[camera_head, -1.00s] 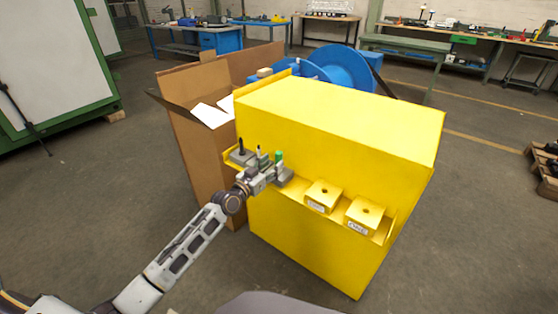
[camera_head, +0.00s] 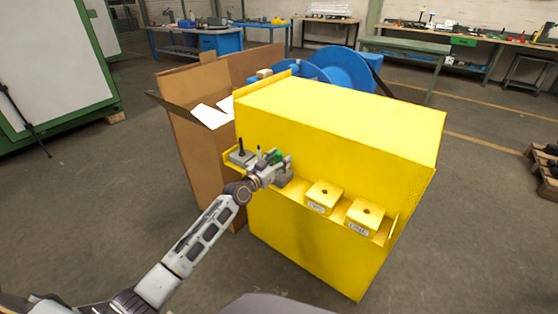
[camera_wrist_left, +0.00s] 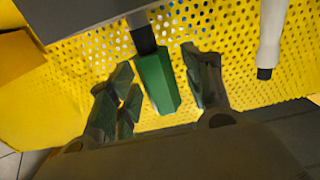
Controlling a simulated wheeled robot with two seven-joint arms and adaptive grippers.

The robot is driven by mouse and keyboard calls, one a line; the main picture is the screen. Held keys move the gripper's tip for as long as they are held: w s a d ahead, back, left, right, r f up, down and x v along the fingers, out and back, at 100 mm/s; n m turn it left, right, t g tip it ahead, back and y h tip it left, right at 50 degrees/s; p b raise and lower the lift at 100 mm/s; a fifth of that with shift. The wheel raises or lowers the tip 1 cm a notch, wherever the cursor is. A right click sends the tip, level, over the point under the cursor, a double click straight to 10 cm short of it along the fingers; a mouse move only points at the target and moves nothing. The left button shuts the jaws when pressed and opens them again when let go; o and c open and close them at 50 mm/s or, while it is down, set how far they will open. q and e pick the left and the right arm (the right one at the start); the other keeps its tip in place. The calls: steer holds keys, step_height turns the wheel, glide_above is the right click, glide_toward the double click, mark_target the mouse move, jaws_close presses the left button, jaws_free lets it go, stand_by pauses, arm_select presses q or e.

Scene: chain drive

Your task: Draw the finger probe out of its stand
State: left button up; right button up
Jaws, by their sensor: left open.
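A probe with a green handle (camera_wrist_left: 157,80) stands in a grey stand (camera_head: 284,179) on the ledge of the yellow cabinet; it also shows in the head view (camera_head: 278,155), partly hidden by the gripper. No readable label tells whether it is the finger probe. A dark probe (camera_head: 241,147) and a white one (camera_head: 259,152) stand to its left; the white one also shows in the left wrist view (camera_wrist_left: 270,35). My left gripper (camera_head: 281,161) is open, its fingers on either side of the green handle in the left wrist view (camera_wrist_left: 160,78). My right gripper is not in view.
The yellow cabinet (camera_head: 340,120) rises behind the ledge. Two yellow blocks with holes, the left one (camera_head: 323,192) and the right one (camera_head: 365,213), sit right of the stands. An open cardboard box (camera_head: 205,160) stands at the left.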

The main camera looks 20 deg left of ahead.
arm_select(q)
jaws_close()
steer(key=shift+r, duration=0.25)
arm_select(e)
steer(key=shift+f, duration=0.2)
